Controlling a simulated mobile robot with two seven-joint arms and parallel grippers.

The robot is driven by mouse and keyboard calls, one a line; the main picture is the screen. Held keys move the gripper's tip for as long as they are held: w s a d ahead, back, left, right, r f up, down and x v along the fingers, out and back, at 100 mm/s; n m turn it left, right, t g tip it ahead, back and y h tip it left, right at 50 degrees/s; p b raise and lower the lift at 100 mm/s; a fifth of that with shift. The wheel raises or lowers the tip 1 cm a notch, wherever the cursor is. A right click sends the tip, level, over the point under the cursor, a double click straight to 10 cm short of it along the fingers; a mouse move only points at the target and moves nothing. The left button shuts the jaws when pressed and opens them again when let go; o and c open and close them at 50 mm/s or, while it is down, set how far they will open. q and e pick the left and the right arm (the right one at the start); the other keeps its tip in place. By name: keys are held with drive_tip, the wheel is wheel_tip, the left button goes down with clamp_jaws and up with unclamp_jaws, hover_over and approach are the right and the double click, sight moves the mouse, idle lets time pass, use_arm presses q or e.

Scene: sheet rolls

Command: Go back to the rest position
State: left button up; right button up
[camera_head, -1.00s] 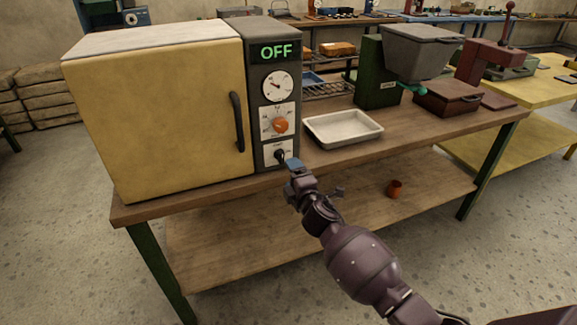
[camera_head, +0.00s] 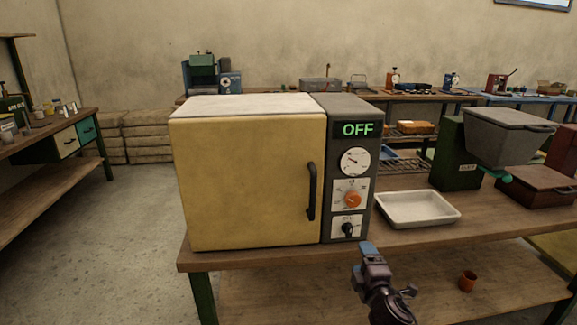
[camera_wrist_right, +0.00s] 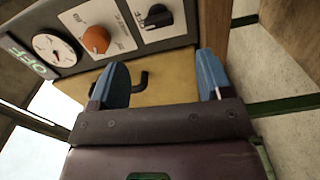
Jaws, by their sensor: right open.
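My right gripper (camera_head: 369,258) is just in front of the bench edge, below the oven's control panel. In the right wrist view its two blue fingertips (camera_wrist_right: 162,82) are apart with nothing between them. The yellow oven (camera_head: 248,180) stands on the bench with its door shut, and its display (camera_head: 357,130) reads OFF. The black switch knob (camera_head: 347,229) is low on the panel, a little above and left of the gripper and apart from it. The knob also shows in the right wrist view (camera_wrist_right: 157,17). My left gripper is not in view.
A white tray (camera_head: 417,209) sits on the wooden bench (camera_head: 300,256) right of the oven. A green and grey machine (camera_head: 462,150) stands beyond it. The floor (camera_head: 110,225) at left is clear.

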use_arm(q)
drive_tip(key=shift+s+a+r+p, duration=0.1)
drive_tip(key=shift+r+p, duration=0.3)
drive_tip(key=shift+p, duration=0.2)
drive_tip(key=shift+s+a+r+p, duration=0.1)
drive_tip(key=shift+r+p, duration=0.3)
drive_tip(key=shift+p, duration=0.2)
use_arm(e)
drive_tip(key=s+d+f+m+g, duration=0.1)
drive_tip(key=s+f+m, duration=0.3)
drive_tip(key=s, duration=0.8)
drive_tip(key=s+d+f+m+g, duration=0.1)
drive_tip(key=s+f+m+g, duration=0.2)
drive_tip(key=s, duration=1)
drive_tip(key=s+d+f+m+g, duration=0.1)
drive_tip(key=s+f+m+g, duration=0.1)
drive_tip(key=s+f+m, duration=0.4)
drive_tip(key=s+m, duration=0.3)
drive_tip(key=s, duration=0.4)
drive_tip(key=shift+s+d+f+g+h, duration=0.15)
drive_tip(key=shift+d+g+h, duration=0.15)
drive_tip(key=shift+d+g, duration=0.1)
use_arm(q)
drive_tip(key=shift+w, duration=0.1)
use_arm(e)
drive_tip(key=shift+a, duration=0.1)
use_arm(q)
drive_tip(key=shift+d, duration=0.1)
